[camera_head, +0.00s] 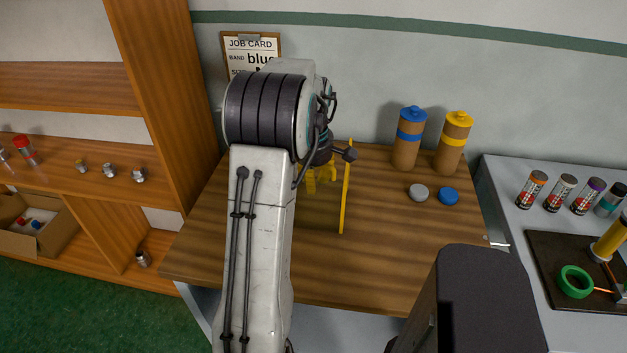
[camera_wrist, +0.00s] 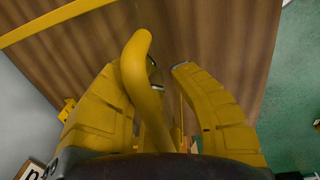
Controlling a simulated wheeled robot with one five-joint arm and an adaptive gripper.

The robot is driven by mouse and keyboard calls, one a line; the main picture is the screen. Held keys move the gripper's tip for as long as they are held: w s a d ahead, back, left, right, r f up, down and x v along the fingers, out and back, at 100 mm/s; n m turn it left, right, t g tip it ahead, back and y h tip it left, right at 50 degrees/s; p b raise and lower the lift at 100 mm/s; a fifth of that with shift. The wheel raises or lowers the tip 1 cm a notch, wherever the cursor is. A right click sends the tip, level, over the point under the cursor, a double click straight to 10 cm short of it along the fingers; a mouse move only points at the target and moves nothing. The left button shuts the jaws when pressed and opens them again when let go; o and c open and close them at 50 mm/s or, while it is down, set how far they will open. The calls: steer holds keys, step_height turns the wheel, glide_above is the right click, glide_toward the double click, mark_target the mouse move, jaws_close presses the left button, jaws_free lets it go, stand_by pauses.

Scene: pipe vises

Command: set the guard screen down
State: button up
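The guard screen (camera_head: 345,195) shows in the head view as a thin yellow strip, seen nearly edge-on, over the wooden bench. I cannot tell from this angle whether its lower edge touches the bench. My gripper (camera_head: 321,181) is just left of it, partly hidden by my arm. In the wrist view the fingers of my gripper (camera_wrist: 165,68) are apart. A curved yellow bar, apparently the screen's handle (camera_wrist: 142,75), runs between them, overlapping the left finger, with a gap to the right finger. A straight yellow rail (camera_wrist: 52,22) crosses the upper left.
The wooden bench (camera_head: 400,265) is clear at its front right. Blue-capped (camera_head: 407,140) and yellow-capped (camera_head: 453,142) bottles stand at the back, with a grey disc (camera_head: 419,192) and blue disc (camera_head: 448,196) before them. A shelf unit (camera_head: 160,100) is left; a grey side table (camera_head: 510,205) is right.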

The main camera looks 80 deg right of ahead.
steer(key=shift+o, duration=1.1)
steer(key=shift+r, duration=0.1)
step_height(320, 180, up, 12)
steer(key=a, duration=0.1)
steer(key=shift+p, duration=0.4)
